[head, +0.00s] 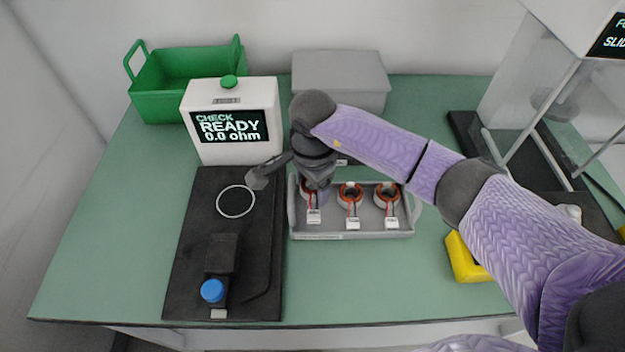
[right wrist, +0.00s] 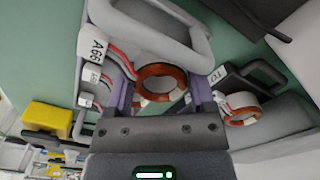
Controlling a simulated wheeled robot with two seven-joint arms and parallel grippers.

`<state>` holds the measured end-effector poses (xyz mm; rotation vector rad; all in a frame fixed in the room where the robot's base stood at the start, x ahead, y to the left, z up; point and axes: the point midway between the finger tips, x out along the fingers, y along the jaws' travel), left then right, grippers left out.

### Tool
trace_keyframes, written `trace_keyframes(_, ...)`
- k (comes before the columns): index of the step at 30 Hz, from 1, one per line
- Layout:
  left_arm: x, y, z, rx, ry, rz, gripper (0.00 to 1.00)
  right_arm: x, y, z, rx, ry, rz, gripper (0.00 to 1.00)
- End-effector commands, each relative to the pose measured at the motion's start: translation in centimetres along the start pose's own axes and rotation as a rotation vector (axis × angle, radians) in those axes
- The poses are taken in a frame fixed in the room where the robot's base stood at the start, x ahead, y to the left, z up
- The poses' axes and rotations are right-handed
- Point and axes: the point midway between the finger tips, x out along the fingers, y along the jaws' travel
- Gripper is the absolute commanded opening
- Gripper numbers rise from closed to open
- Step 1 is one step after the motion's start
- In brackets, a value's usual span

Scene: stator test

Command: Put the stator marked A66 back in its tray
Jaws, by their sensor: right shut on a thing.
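The stator marked A66 (right wrist: 162,84) is a copper ring with red leads. Its white A66 tag (right wrist: 93,48) shows in the right wrist view. My right gripper (right wrist: 165,98) is shut on this stator, with a purple finger on either side. In the head view my right gripper (head: 317,192) points down at the left front place of the grey tray (head: 340,236). The stator's tag (head: 313,216) shows there. I cannot tell whether the stator rests on the tray floor. Two more stators stand to its right in the front row. My left gripper is out of view.
A white tester (head: 222,150) reading READY 0.0 ohm stands behind a black plate (head: 192,250) with a white ring and blue knob. A green bin (head: 165,105) and a grey box (head: 340,82) stand behind. A yellow object (head: 462,260) lies right of the tray.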

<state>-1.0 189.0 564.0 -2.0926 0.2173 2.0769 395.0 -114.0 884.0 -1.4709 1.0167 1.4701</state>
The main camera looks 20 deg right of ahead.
Motion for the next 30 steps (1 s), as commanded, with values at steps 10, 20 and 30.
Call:
trace_keyframes(10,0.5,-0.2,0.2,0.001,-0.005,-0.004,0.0,0.6,0.0,0.0,0.0,0.0,0.0,0.0)
trace_keyframes(20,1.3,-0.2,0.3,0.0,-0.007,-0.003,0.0,1.6,0.0,0.0,0.0,0.0,0.0,0.0)
trace_keyframes(30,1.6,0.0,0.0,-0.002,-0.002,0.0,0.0,2.0,0.0,0.0,0.0,0.0,-0.001,0.0)
